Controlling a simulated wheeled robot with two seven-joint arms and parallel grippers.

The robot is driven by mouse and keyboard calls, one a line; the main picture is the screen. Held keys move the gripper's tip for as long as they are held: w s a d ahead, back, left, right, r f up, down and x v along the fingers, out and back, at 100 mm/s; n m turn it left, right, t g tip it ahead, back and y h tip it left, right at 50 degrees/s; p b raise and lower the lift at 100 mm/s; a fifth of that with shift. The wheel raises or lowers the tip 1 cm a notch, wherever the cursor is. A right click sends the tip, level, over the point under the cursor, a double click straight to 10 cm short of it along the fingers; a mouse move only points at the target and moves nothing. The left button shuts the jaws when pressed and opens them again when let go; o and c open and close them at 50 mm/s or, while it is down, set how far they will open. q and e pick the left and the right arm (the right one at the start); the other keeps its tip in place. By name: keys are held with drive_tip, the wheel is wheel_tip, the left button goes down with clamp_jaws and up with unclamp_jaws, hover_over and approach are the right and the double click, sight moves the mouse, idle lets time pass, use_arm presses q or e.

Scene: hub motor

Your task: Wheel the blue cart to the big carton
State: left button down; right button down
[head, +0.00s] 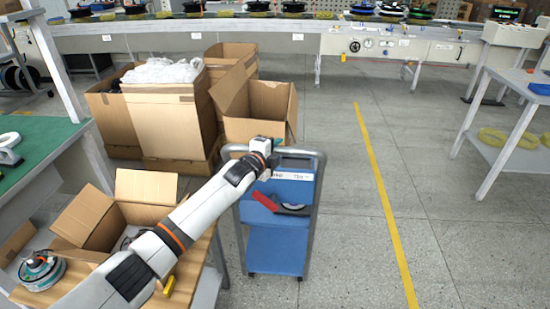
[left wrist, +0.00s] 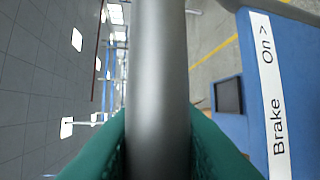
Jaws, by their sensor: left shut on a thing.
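The blue cart (head: 275,247) stands upright on the floor in the middle of the head view, with a grey tubular handle frame. My left gripper (head: 276,144) is shut on the cart's grey handle bar (left wrist: 160,75) at its top. In the left wrist view the green fingers lie on both sides of the bar, beside a "Brake On >" label (left wrist: 275,95). A big carton (head: 162,122) stuffed with white wrapping stands behind and left of the cart. An open carton (head: 258,103) stands just behind the cart. My right gripper is out of view.
A wooden-topped bench (head: 185,285) with a small open carton (head: 95,225) is close on the left. A grey shelf table (head: 500,120) stands at the right. A conveyor line (head: 300,42) runs across the back. Floor around the yellow line (head: 383,195) is clear.

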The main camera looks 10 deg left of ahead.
use_arm(q)
drive_tip(key=shift+w, duration=0.95)
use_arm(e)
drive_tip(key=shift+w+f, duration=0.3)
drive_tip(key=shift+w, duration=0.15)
use_arm(q)
drive_tip(key=c, duration=1.2)
unclamp_jaws()
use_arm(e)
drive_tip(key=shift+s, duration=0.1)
use_arm(q)
drive_tip(key=shift+s, duration=0.1)
drive_tip(key=v, duration=1.1)
drive_tip(key=shift+s+a+p, duration=0.2)
drive_tip(key=shift+s+p, duration=0.15)
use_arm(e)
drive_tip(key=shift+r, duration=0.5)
use_arm(q)
drive_tip(key=shift+r, duration=0.1)
